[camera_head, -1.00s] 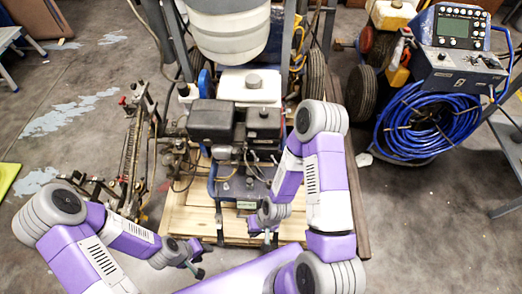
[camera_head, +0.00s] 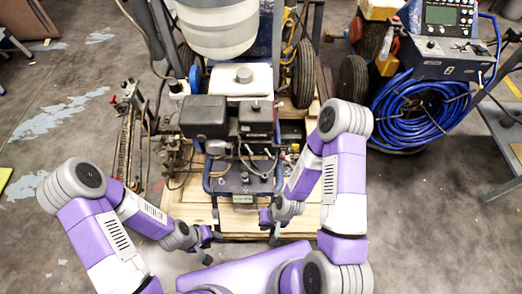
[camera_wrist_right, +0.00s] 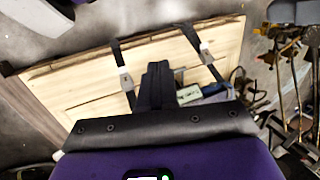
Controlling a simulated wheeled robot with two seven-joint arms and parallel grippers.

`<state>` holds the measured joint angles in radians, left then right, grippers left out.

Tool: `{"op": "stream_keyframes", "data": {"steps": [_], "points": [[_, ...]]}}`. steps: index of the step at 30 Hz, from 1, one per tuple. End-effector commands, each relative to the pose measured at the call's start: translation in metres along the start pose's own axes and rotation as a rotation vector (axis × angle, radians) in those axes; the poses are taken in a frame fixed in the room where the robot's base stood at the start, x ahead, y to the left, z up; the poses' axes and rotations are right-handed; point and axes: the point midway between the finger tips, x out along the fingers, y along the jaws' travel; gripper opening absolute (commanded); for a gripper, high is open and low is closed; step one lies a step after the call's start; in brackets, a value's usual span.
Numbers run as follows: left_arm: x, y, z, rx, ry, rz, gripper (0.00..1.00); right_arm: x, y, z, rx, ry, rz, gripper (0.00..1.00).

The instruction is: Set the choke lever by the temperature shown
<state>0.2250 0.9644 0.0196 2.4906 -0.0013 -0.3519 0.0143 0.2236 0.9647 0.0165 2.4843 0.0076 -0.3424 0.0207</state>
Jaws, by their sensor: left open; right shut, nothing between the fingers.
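The line striper's engine (camera_head: 230,118) stands ahead of me in the head view. Below it is a blue-framed control panel (camera_head: 226,187) with cables and small knobs. A small greenish display (camera_head: 243,198) sits on its near edge; its reading is too small to make out. It also shows in the right wrist view (camera_wrist_right: 188,94). I cannot pick out the choke lever. My left gripper (camera_head: 206,246) is open and empty, left of and nearer than the panel. My right gripper (camera_head: 270,228) is shut and empty, just right of the display; its dark fingers fill the middle of the right wrist view (camera_wrist_right: 157,85).
The striper stands on a wooden pallet (camera_head: 185,208). A metal linkage with a spring (camera_head: 126,140) rises at the left. A coil of blue hose (camera_head: 418,110) and a meter box (camera_head: 448,22) stand at the right.

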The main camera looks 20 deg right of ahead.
Motion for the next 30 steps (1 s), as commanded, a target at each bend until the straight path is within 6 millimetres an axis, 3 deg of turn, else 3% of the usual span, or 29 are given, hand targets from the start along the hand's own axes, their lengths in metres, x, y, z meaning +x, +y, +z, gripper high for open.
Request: {"op": "stream_keyframes", "data": {"steps": [5, 10, 15, 19, 24, 30], "points": [[-0.02, 0.008, 0.001, 0.0, 0.0, 0.0, 0.43, -0.014, 0.024, -0.036, 0.282, -0.007, 0.091, 0.0], [-0.053, 0.02, 0.002, 0.0, 0.0, 0.0, 0.43, -0.054, 0.048, -0.108, 0.863, 0.002, 0.134, 0.0], [-0.079, 0.03, 0.003, 0.001, 0.0, 0.0, 0.43, -0.108, 0.04, -0.189, 1.371, 0.003, -0.007, 0.0], [-0.091, 0.034, 0.004, 0.001, 0.0, 0.0, 0.43, -0.146, 0.025, -0.238, 1.592, -0.023, -0.149, 0.0], [-0.095, 0.036, 0.004, 0.0, 0.0, 0.0, 0.43, -0.17, 0.014, -0.266, 1.701, -0.053, -0.25, 0.0], [-0.094, 0.035, 0.004, 0.0, 0.0, 0.0, 0.43, -0.171, 0.013, -0.269, 1.712, -0.059, -0.26, 0.0]]}}
